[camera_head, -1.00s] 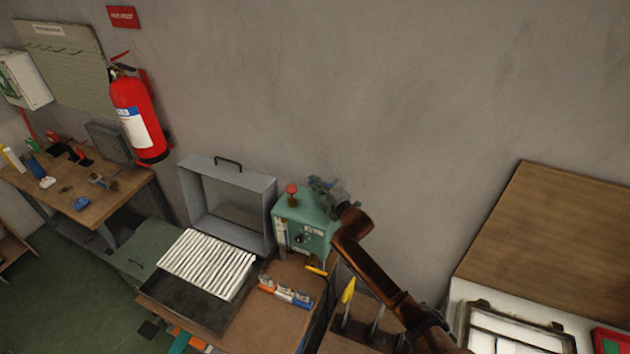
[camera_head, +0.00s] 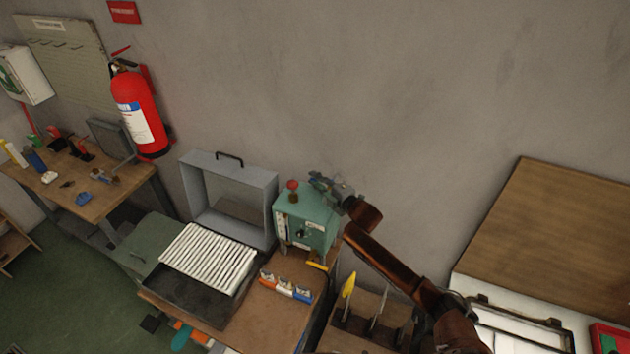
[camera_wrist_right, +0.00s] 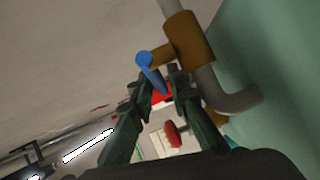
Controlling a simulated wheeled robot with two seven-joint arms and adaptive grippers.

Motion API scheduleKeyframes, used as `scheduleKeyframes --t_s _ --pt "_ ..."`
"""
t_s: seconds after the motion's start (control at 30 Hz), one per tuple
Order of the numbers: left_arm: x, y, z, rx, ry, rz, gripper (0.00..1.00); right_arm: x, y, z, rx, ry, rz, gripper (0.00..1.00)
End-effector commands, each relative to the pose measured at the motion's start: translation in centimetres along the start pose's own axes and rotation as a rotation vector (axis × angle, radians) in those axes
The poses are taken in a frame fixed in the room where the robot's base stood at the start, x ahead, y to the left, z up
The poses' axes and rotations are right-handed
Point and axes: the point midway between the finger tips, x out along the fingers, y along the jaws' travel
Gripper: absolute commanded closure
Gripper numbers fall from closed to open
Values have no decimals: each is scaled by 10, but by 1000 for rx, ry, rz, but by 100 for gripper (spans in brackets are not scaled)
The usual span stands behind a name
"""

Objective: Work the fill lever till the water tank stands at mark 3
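The teal tank box (camera_head: 305,217) with a red knob (camera_head: 292,185) on top stands at the back of the bench. A narrow gauge shows on its front left edge; its level is too small to read. In the right wrist view, a blue lever (camera_wrist_right: 147,68) sits on a brass valve (camera_wrist_right: 188,40) on a grey pipe beside the teal wall. My right gripper (camera_head: 322,183) is above the box's back right. Its fingertips (camera_wrist_right: 160,84) are apart, with the blue lever's end at or between them; contact is unclear. My left gripper is out of view.
A grey open-lidded case (camera_head: 229,200) and a ribbed white panel (camera_head: 208,258) lie left of the box. Small coloured items (camera_head: 286,287) sit in front. A rack with a yellow-handled tool (camera_head: 348,285) stands below my right arm. The wall is close behind.

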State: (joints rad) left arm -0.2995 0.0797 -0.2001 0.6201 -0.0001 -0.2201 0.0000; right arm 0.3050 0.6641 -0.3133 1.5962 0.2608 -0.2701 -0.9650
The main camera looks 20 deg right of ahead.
Motion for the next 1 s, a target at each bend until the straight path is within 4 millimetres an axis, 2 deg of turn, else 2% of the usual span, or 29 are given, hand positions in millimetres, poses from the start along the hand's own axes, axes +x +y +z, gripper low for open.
scheduleKeyframes --t_s 0.17,0.27,0.7,0.83,1.0 --pt "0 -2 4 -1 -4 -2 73 -5 -1 0 -1 -1 -1 84" --pt "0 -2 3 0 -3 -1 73 -17 -2 1 -1 -1 -2 84" --pt "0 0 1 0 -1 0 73 -102 -1 0 -1 0 -3 84" --pt "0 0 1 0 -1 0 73 -115 -1 0 0 0 -1 84" --pt "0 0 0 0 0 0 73 -121 0 0 0 0 0 84"
